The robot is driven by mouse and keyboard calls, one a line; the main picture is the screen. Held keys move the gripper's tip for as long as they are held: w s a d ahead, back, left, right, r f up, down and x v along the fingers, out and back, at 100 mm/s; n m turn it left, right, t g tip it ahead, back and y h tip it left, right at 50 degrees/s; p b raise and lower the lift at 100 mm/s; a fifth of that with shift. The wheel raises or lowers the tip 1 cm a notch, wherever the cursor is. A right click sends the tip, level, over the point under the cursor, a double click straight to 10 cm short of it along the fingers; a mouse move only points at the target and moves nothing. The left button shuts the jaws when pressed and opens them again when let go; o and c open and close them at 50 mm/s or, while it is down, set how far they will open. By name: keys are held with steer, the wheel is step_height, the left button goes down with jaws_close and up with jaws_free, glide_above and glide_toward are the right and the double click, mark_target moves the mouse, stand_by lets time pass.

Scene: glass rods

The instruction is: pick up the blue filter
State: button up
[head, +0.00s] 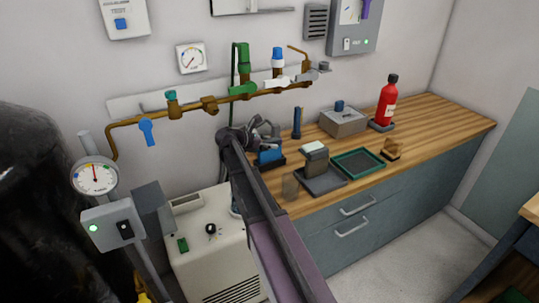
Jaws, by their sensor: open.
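My gripper (268,132) is open and hangs over the left end of the wooden counter, in front of the wall. A blue block (270,155) sits in a dark holder just below the fingers and may be the blue filter; I see no contact, but the overlap hides any small gap. A slim dark blue upright piece (297,122) stands on the counter to the right of my gripper. My arm hides part of the counter's left end.
A grey device (316,160) on a dark base, a green-rimmed tray (358,163), a grey box (343,121) and a red bottle (386,100) stand on the counter (440,122). Brass piping (209,104) with valves runs along the wall above. The counter's right part is clear.

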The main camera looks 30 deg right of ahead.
jaws_close()
steer(key=shift+r, duration=0.15)
stand_by(0.4)
step_height(320, 180, up, 3)
steer(key=p, duration=0.3)
steer(key=shift+r+p, duration=0.15)
steer(key=shift+p, duration=0.15)
steer(key=a, duration=1.8)
steer(key=shift+s, duration=0.3)
steer(key=shift+s, duration=0.15)
